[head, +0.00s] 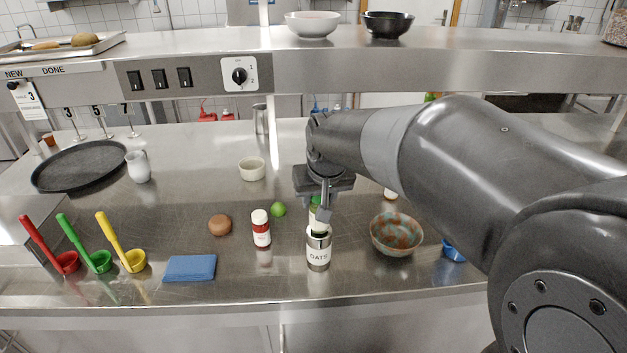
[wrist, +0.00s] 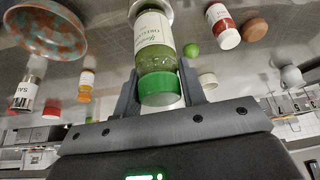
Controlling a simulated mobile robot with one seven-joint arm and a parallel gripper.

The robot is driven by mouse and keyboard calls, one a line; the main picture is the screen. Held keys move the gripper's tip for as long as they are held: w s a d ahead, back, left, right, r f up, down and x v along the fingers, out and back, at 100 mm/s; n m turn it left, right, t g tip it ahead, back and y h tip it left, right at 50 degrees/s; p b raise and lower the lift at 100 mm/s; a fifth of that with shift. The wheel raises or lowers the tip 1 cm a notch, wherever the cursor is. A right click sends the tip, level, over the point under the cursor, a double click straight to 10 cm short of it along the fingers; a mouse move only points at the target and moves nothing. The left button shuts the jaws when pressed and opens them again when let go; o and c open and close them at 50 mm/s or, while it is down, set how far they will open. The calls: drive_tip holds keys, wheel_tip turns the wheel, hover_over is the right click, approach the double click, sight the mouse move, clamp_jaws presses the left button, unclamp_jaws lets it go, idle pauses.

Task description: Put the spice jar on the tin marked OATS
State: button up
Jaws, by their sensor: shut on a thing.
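The spice jar (head: 315,215), green with a green cap, is upright between the fingers of my gripper (head: 323,203). In the wrist view the jar (wrist: 156,55) shows its white label and green cap, with a finger of my gripper (wrist: 160,76) on either side. My gripper is shut on it. The tin marked OATS (head: 318,252) stands on the steel counter directly below the jar. The jar's base is at the tin's top; I cannot tell whether they touch. One finger hides part of the jar in the head view.
A red jar with a white cap (head: 261,230) stands left of the tin, with a lime (head: 278,209) behind. A patterned bowl (head: 396,234) is close on the right. A blue cloth (head: 190,268) and brown round item (head: 220,225) lie left. A shelf (head: 430,63) spans the back.

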drive_tip(key=shift+f, duration=0.2)
drive_tip(key=o, duration=1.1)
drive_tip(key=shift+f, duration=0.1)
drive_tip(key=a+v, duration=0.1)
drive_tip(key=v, duration=1)
drive_tip(key=shift+m+t+h, duration=0.4)
drive_tip(key=shift+m, duration=0.4)
drive_tip(key=s+d+f, duration=0.2)
drive_tip(key=s+d, duration=0.1)
drive_tip(key=s, duration=0.2)
drive_tip(key=s+d+f, duration=0.3)
drive_tip(key=s, duration=0.3)
drive_tip(key=s+d+f, duration=0.3)
drive_tip(key=s, duration=0.3)
drive_tip(key=shift+s+d+f, duration=0.1)
drive_tip(key=shift+s+d, duration=0.05)
drive_tip(key=shift+d, duration=0.05)
